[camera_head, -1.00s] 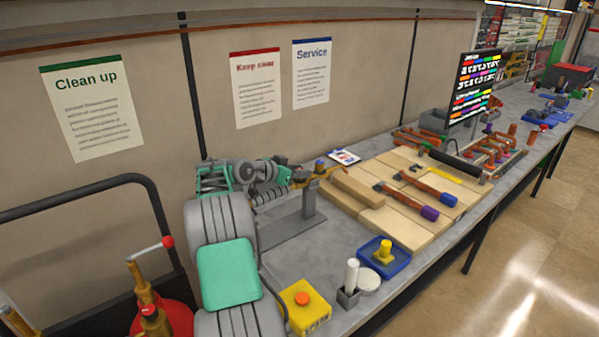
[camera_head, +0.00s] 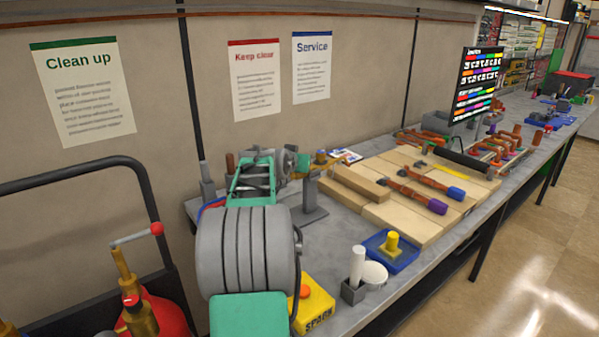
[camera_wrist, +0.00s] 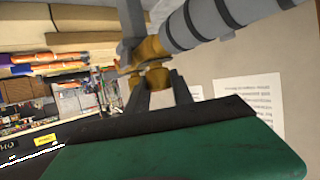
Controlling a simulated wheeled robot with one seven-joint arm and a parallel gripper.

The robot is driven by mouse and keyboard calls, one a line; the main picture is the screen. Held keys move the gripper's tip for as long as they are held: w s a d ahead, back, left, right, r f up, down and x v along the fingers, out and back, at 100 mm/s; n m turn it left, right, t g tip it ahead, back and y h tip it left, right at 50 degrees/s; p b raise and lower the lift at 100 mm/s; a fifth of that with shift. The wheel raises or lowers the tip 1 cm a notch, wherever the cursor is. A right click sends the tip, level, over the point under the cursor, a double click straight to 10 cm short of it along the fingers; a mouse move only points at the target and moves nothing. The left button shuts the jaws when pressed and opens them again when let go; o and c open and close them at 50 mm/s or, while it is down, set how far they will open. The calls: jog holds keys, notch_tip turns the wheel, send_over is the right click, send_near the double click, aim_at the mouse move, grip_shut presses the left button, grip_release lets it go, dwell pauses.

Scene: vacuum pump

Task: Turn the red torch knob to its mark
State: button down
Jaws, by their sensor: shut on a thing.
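My gripper (camera_wrist: 160,86) shows its two dark fingers in the wrist view, closed on a brass-coloured torch part (camera_wrist: 157,76). More brass-coloured torch body lies just beyond it. No red surface shows between the fingers, and I cannot make out a mark. In the head view the torch (camera_head: 341,157) sits at the top of a grey stand (camera_head: 312,192), with my gripper (camera_head: 303,162) at its left end. My arm hides much of that end.
Wooden boards (camera_head: 400,225) with several copper-coloured pieces lie right of the stand. A blue tray (camera_head: 391,253), a white cylinder (camera_head: 357,263) and a yellow box (camera_head: 312,306) stand in front. A grey banded cylinder (camera_wrist: 215,20) is close in the wrist view.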

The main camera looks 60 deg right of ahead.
jog(key=shift+n+t+b, duration=0.65)
jog(key=shift+n+t, duration=0.25)
jog(key=shift+y, duration=0.3)
jog(key=c, duration=1.1)
grip_release()
jog(key=b+v, duration=0.1)
jog(key=v, duration=0.7)
jog(key=shift+b, duration=0.3)
